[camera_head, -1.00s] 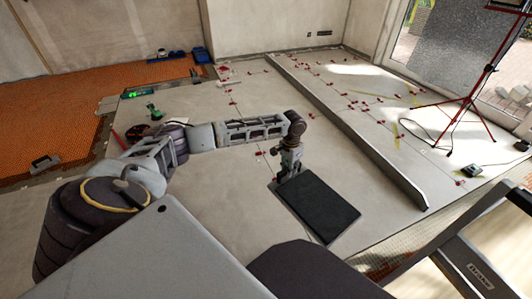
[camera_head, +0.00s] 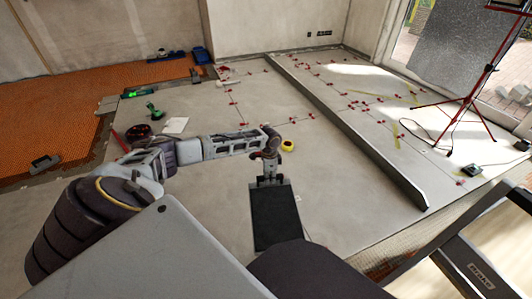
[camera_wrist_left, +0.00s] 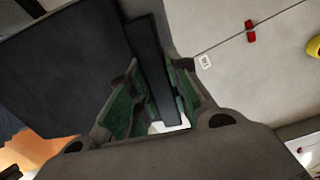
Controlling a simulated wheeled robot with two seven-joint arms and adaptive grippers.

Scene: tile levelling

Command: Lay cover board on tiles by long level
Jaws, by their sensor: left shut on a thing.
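The dark cover board (camera_head: 275,218) hangs from my left gripper (camera_head: 268,178) above the grey tiles (camera_head: 345,195). In the left wrist view, my left gripper (camera_wrist_left: 152,95) has its green-lined fingers closed on a dark strip of the board, and the board's dark face (camera_wrist_left: 62,62) fills the upper left. The long level (camera_head: 345,128) is a long grey bar lying across the tiles, right of the board and apart from it. Part of the board's lower end is hidden behind a dark part of my body. My right gripper is not in view.
Red clips (camera_head: 354,103) dot the tile joints. A yellow roll (camera_head: 288,146) lies just beyond my left gripper. A green drill (camera_head: 154,111) and a white sheet (camera_head: 176,125) lie at left. A red tripod (camera_head: 476,95) stands at right. The tiles between board and level are clear.

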